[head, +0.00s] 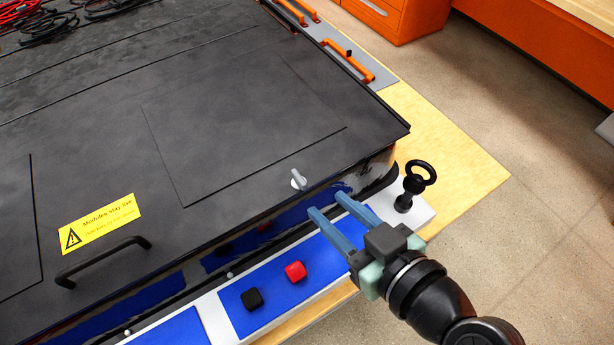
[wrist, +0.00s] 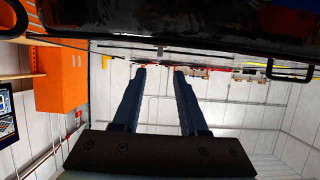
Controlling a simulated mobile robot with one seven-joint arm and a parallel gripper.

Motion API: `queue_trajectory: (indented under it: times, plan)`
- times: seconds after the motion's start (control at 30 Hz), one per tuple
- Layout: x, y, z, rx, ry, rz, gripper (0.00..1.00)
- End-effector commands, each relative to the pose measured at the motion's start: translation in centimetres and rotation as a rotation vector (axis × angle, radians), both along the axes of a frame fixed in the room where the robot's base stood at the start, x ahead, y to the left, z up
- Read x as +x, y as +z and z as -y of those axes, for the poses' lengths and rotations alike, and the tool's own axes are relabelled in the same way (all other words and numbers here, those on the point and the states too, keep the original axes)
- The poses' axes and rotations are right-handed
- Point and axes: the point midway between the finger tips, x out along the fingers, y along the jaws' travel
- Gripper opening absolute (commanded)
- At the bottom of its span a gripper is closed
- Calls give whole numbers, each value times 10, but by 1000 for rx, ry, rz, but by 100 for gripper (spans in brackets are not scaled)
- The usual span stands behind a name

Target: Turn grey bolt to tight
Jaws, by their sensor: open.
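The grey bolt (head: 298,180) stands on the black pack cover (head: 220,190) near its front right edge. It has a winged grey head over a pale round base; I cannot tell how tight it is. My gripper (head: 327,204) is open and empty, just in front of the cover's front edge. Its two blue-grey fingers point toward the cover, apart from the bolt and nearer to me. The wrist view also shows both fingers of my gripper (wrist: 160,69) spread with nothing between them. I cannot make out the bolt in that view.
A red block (head: 295,271) and a black block (head: 252,299) sit on the blue strip in front. A black ring-topped post (head: 413,185) stands right of my gripper. A black handle (head: 103,262) rises from the cover at left, near a yellow label (head: 100,222).

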Motion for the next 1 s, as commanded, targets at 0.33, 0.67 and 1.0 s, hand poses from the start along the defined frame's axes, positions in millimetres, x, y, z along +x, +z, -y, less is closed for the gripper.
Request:
queue_trajectory:
  times: [0.33,0.67,1.0]
  plan:
    - [51,-23,-30,0,1,-1,42]
    - [64,-30,-37,-2,-1,0,42]
    - [63,-30,-37,-1,-1,-1,8]
